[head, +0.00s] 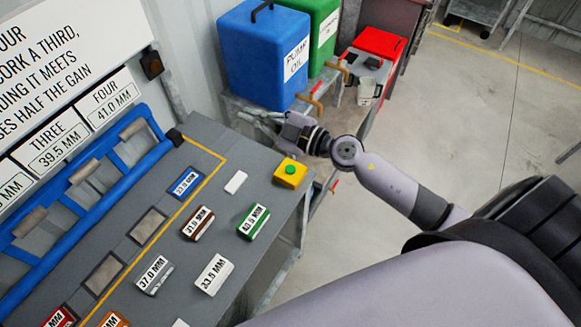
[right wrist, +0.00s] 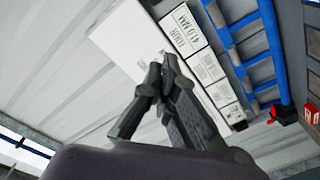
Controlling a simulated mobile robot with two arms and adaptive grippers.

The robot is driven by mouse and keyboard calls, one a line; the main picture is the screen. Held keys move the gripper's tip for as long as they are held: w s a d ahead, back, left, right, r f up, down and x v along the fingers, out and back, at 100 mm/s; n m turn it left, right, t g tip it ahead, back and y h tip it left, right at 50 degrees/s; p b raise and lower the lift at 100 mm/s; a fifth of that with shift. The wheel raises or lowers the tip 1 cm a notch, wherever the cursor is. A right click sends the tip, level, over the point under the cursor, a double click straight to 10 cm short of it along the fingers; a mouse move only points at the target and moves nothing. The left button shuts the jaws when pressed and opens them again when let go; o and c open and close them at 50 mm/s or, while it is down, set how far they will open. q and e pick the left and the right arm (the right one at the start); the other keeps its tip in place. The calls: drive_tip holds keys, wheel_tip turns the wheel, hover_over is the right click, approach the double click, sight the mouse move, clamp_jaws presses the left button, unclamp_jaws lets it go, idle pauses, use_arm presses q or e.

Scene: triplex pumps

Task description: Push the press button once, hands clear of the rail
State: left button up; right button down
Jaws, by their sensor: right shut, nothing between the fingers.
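The press button (head: 290,170) is a green round cap on a yellow box at the far right corner of the grey bench in the head view. My right gripper (head: 254,118) is beyond the bench's far edge, above and left of the button in the picture, and apart from it. Its fingers are shut and empty; in the right wrist view the fingertips (right wrist: 158,78) meet, with the wall boards behind. The blue rail frame (head: 133,183) runs along the bench's left side, away from the gripper. My left gripper is not in view.
Labelled blocks, such as a green one (head: 253,222) and a white one (head: 214,274), lie on the bench (head: 180,245). A blue oil container (head: 265,55), a green container (head: 317,30) and a red-lidded box (head: 380,43) stand beyond. Open floor lies to the right.

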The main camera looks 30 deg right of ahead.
wheel_tip(320, 180, down, 8)
drive_tip(key=d+n+g, duration=0.2)
drive_tip(key=n+g, duration=0.1)
drive_tip(key=g, duration=0.2)
drive_tip(key=g+h, duration=0.3)
drive_tip(key=h, duration=0.1)
hover_over(290, 171)
drive_tip(key=shift+m, duration=0.3)
wheel_tip(290, 171, down, 6)
drive_tip(key=shift+d+r, duration=0.1)
drive_tip(key=shift+r, duration=0.05)
wheel_tip(290, 171, down, 7)
drive_tip(key=b, duration=0.8)
drive_tip(key=shift+r, duration=0.1)
drive_tip(key=shift+f+b, duration=0.35)
drive_tip(key=shift+f, duration=0.65)
